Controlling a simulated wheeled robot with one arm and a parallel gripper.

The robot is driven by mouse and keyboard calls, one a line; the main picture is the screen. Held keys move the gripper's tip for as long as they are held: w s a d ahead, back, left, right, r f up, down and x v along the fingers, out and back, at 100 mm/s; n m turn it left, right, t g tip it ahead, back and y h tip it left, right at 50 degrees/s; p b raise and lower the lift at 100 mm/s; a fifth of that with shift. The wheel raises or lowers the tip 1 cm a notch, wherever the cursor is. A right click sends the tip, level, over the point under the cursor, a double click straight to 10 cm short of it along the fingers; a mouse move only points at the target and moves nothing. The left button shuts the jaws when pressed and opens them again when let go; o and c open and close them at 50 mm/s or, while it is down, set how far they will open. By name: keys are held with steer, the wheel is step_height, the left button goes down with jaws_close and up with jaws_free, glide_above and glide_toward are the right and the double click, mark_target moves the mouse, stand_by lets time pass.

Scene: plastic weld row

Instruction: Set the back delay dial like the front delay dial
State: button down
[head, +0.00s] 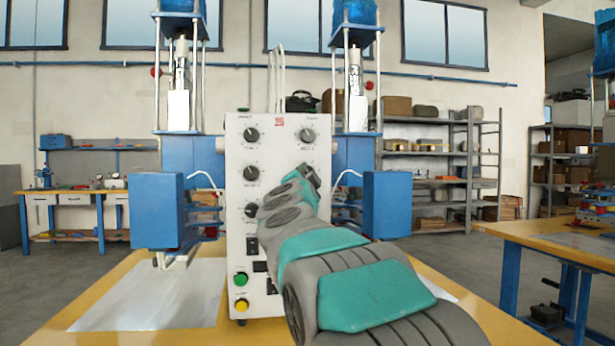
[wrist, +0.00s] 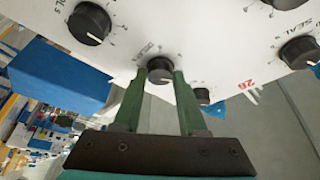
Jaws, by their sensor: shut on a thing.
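The pale control panel (head: 240,255) stands upright with black dials in two columns. My gripper (head: 311,178) reaches its right column, second row, and hides most of the dial there. In the wrist view my gripper (wrist: 161,78) has both fingers closed around a black dial (wrist: 160,68), beside which the print seems to read DELAY. In the head view the left column shows a top dial (head: 251,134), a middle dial (head: 251,172) and a lower dial (head: 249,210) partly behind my arm. Their labels are too small to read, so I cannot tell which is the other delay dial.
Other dials near the held one are the top right dial (head: 307,135) and a large dial (wrist: 88,23) in the wrist view. Green (head: 241,279) and yellow (head: 241,305) buttons sit low on the panel. Blue machine blocks (head: 157,211) flank it on both sides.

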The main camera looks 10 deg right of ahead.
steer(key=shift+c, duration=2.4)
jaws_free()
steer(key=shift+s, duration=0.15)
steer(key=b+v, duration=0.1)
steer(key=v, duration=0.6)
steer(key=shift+s, duration=0.25)
steer(key=shift+a+f, duration=0.1)
